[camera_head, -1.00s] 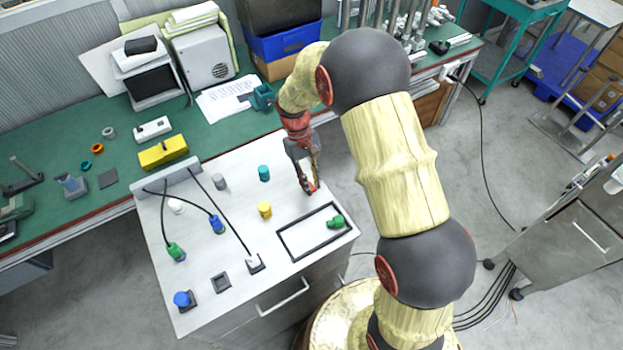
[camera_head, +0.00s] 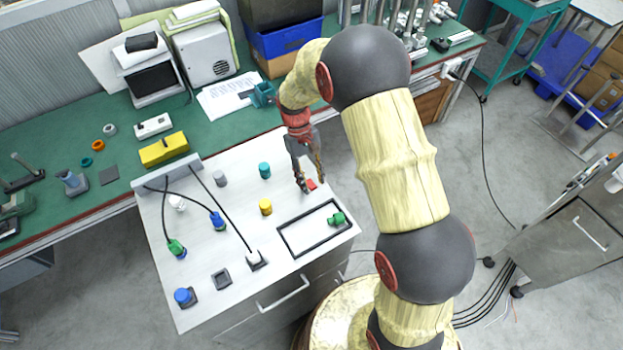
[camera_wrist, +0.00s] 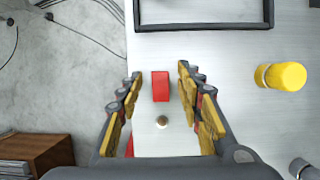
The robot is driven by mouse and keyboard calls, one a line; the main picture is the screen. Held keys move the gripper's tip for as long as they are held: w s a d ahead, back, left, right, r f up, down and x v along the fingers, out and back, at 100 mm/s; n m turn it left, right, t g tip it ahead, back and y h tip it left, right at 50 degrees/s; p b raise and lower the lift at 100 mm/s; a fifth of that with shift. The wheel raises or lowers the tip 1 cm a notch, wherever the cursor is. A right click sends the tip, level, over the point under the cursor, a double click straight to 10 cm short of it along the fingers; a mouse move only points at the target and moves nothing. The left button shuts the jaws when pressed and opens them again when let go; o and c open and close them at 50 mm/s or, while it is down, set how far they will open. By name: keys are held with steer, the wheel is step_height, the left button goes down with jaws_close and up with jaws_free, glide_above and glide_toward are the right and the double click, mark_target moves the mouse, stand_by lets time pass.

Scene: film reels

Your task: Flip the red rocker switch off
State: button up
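The red rocker switch (camera_head: 311,184) is a small red block on the right part of the light worktop. In the wrist view the red rocker switch (camera_wrist: 160,87) lies between my fingertips, with a gap on both sides. My gripper (camera_head: 311,180) points down over it and is open and empty; its spread fingers also show in the wrist view (camera_wrist: 160,75). I cannot tell which way the rocker is tilted. A small round metal piece (camera_wrist: 162,122) sits beside the switch. A bit of red (camera_wrist: 130,146) shows by the left finger, mostly hidden.
A black rectangular frame (camera_head: 283,240) with a green piece (camera_head: 337,219) lies near the front right. A yellow cylinder (camera_head: 265,207) and a teal cylinder (camera_head: 264,170) stand to the left. Cabled plugs and a blue knob (camera_head: 183,296) are farther left. The worktop edge is close by.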

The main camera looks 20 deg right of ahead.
steer(key=v, duration=1.2)
steer(key=s+r+m+t+b, duration=0.1)
steer(key=s+r+t, duration=0.4)
steer(key=s, duration=0.7)
steer(key=s+r+m+t+b, duration=0.1)
steer(key=s+r+t+b, duration=0.2)
steer(key=s+r, duration=0.6)
steer(key=s+t, duration=0.1)
steer(key=s, duration=0.3)
steer(key=shift+d+t+y, duration=0.4)
steer(key=shift+w+r, duration=0.1)
